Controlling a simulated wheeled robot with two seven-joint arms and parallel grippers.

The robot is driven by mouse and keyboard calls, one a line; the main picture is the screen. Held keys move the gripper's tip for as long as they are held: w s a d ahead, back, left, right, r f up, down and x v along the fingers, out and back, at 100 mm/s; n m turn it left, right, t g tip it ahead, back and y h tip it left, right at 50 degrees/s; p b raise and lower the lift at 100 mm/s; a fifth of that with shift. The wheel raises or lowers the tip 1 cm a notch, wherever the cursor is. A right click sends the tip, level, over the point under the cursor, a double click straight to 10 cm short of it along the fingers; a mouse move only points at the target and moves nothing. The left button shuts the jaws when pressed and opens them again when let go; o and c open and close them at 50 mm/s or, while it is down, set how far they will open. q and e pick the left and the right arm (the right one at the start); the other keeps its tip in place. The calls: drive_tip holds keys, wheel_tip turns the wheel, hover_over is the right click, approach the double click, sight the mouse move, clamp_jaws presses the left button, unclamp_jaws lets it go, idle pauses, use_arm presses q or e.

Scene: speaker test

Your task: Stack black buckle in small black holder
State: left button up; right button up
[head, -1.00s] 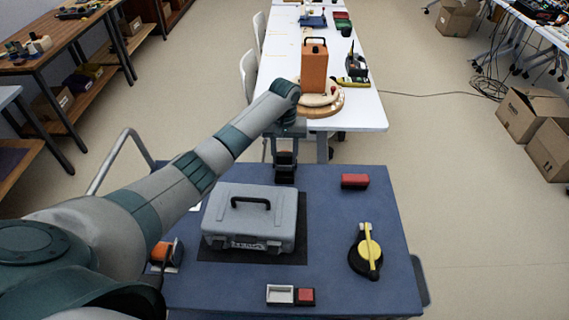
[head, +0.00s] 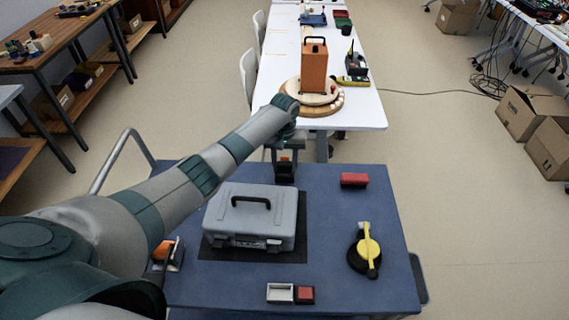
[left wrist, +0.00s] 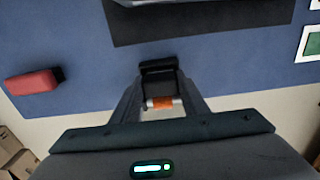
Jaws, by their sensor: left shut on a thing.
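My left gripper (head: 285,168) is at the far edge of the blue table, beyond the grey case. It points down and is shut on a black piece with an orange band, which I take to be the black buckle. In the left wrist view this black piece (left wrist: 158,80) sits between the fingertips, with the orange band and a silvery part nearer the camera. I cannot make out the small black holder for certain; the gripper and arm hide part of that edge. My right gripper is not in view.
A grey case (head: 250,217) stands on a black mat (head: 290,254). On the blue table (head: 345,212) are a red block (head: 354,180), a yellow-and-black tool (head: 366,250) and a small white tray (head: 280,293) beside a red square. An orange-and-black item (head: 168,254) is at the left edge.

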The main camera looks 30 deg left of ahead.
sight(285, 164)
use_arm(q)
drive_tip(key=o, duration=1.1)
drive_tip(key=shift+r, duration=0.1)
wheel_tip(285, 164, up, 12)
drive_tip(key=shift+r+b, duration=0.25)
drive_tip(key=shift+b, duration=0.75)
